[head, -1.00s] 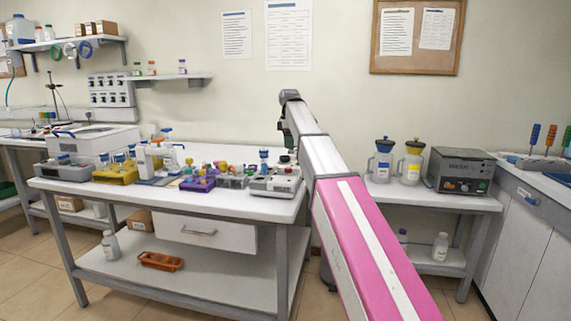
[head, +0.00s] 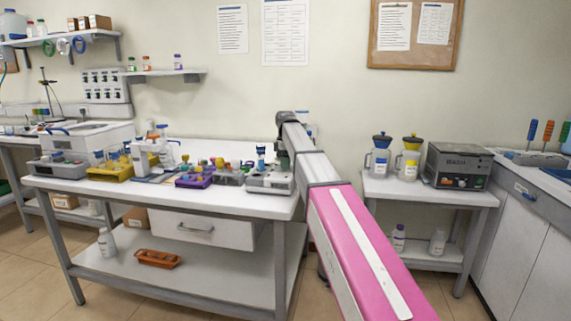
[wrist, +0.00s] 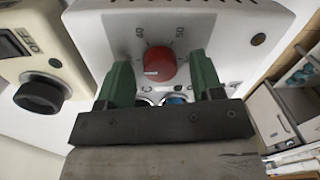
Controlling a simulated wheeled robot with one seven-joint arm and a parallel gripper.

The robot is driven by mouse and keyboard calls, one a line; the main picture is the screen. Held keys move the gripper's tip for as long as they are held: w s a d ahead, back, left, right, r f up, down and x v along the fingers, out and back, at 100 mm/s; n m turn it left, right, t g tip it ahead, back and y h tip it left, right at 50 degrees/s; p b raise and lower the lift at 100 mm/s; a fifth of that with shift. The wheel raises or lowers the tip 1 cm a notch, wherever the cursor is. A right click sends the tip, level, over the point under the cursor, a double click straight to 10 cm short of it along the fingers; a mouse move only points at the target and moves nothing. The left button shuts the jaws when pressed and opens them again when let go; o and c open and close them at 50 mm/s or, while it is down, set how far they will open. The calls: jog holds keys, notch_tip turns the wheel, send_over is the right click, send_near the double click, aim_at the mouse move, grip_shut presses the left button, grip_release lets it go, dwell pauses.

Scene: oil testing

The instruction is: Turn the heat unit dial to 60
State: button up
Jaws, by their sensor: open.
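The red dial (wrist: 159,64) sits on the pale face of the heat unit (wrist: 225,30) in the wrist view. The marks 40 and 50 show above the dial, and a white line lies on its lower left. Other marks are hidden or too small to read. My gripper (wrist: 160,62) is open, with one green finger on each side of the dial and a gap to it on both sides. In the head view my arm reaches toward the right end of the main table, and my fingers and the dial cannot be made out there.
A cream device with a black knob (wrist: 41,94) stands close on the left in the wrist view. In the head view, the main table (head: 110,192) holds purple and yellow racks left of my arm. A side table (head: 450,196) holds two jugs and a dark box.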

jog(key=c, duration=0.9)
